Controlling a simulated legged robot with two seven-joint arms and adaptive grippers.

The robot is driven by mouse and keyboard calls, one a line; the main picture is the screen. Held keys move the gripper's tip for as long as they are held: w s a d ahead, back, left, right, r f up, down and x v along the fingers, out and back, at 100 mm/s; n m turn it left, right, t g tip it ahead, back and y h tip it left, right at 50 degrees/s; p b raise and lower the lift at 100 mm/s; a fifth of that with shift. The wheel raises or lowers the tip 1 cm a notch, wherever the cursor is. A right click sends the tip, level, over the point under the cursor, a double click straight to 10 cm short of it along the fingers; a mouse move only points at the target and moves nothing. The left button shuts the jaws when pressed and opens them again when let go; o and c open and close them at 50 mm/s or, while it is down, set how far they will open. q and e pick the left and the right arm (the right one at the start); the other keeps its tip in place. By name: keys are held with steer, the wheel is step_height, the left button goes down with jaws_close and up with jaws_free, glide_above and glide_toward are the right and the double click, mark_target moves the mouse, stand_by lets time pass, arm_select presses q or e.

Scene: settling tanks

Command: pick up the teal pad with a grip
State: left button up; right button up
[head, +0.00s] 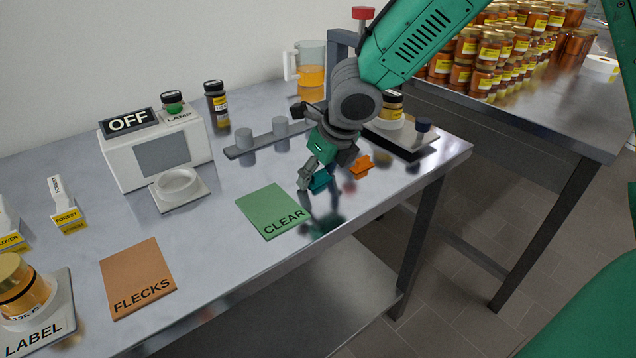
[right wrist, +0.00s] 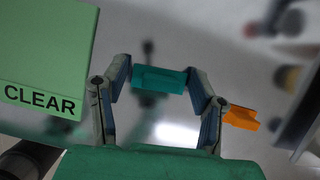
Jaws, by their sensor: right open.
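The teal pad with a grip (head: 321,181) lies on the steel bench, just right of the green CLEAR mat (head: 272,211). It also shows in the right wrist view (right wrist: 158,79), with its raised grip along the middle. My right gripper (head: 317,177) is low over the pad and points down. In the right wrist view its open fingers (right wrist: 160,84) stand on either side of the pad, with the tips close to its two ends. I cannot tell whether they touch it. The head view hides part of the pad behind the fingers. My left gripper is not in view.
An orange piece (head: 362,165) lies close to the right of the gripper. A grey bar with pegs (head: 262,142) and a stand with a jar (head: 408,138) are behind. A lamp box (head: 157,155) and brown FLECKS mat (head: 138,278) are left. The bench's front edge is near.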

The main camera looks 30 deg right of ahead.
steer(key=shift+r, duration=0.1)
steer(key=c, duration=0.6)
steer(key=shift+d, duration=0.15)
